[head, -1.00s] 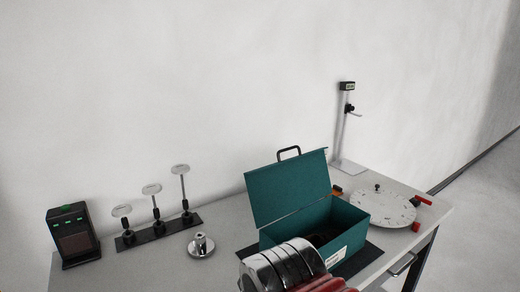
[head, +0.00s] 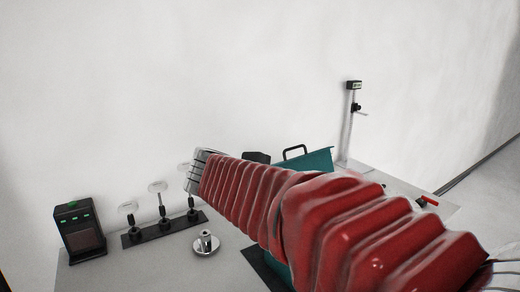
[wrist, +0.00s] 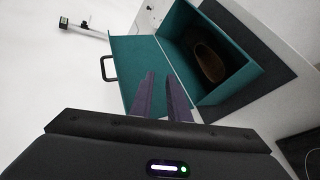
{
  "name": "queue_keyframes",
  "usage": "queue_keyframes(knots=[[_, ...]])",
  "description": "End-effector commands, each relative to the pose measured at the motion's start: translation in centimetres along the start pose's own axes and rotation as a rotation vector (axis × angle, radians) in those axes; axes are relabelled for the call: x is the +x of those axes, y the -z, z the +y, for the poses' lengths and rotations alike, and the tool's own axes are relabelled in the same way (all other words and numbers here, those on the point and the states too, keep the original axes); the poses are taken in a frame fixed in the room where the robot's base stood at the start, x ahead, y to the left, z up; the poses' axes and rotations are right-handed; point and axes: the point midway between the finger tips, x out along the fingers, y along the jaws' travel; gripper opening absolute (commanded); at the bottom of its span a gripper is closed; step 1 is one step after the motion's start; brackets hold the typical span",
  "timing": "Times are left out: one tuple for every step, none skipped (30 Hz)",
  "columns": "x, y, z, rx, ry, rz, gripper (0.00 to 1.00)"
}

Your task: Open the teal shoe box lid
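The teal shoe box (wrist: 252,72) is open, with its lid (wrist: 143,60) swung up and away from the opening. A brown shoe (wrist: 209,62) lies inside. The black handle (wrist: 108,68) is on the lid's outer edge. In the head view, the upper part of the lid (head: 320,160) and the handle (head: 295,152) show above my red-sleeved arm, which hides most of the box. My gripper (wrist: 159,76) is open, its two dark fingers apart in front of the lid near the box opening, with nothing seen between them. Contact with the lid cannot be told.
The box is on a dark mat (wrist: 273,82) on the grey table. To its left are a small metal knob piece (head: 206,243), a rack of disc-topped stands (head: 163,228) and a black device (head: 80,230). A measuring post (head: 350,125) stands behind, right.

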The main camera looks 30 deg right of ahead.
Motion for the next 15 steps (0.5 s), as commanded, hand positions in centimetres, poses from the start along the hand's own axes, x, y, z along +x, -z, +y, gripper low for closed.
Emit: queue_keyframes(knots=[[0.5,0.9,1.3,-0.044,-0.041,-0.019,0.15],[0.7,1.3,2.2,-0.07,-0.067,-0.031,0.15],[0.9,1.9,3.4,-0.103,-0.103,-0.047,0.15],[1.1,2.3,4.2,-0.129,-0.129,-0.059,0.15],[1.3,2.8,5.0,-0.152,-0.156,-0.07,0.15],[1.4,3.4,6.0,-0.184,-0.189,-0.085,0.15],[1.5,3.9,6.7,-0.205,-0.212,-0.095,0.15],[1.6,4.2,7.3,-0.223,-0.234,-0.105,0.15],[1.7,4.7,8.1,-0.245,-0.259,-0.117,0.15],[1.7,5.0,8.6,-0.258,-0.276,-0.124,0.15],[1.7,5.3,8.9,-0.27,-0.288,-0.13,0.15],[1.7,5.5,9.3,-0.282,-0.302,-0.136,0.15],[1.7,5.7,9.5,-0.287,-0.31,-0.139,0.15],[1.7,5.8,9.7,-0.291,-0.315,-0.141,0.15],[1.7,5.8,9.8,-0.295,-0.32,-0.143,0.15]])
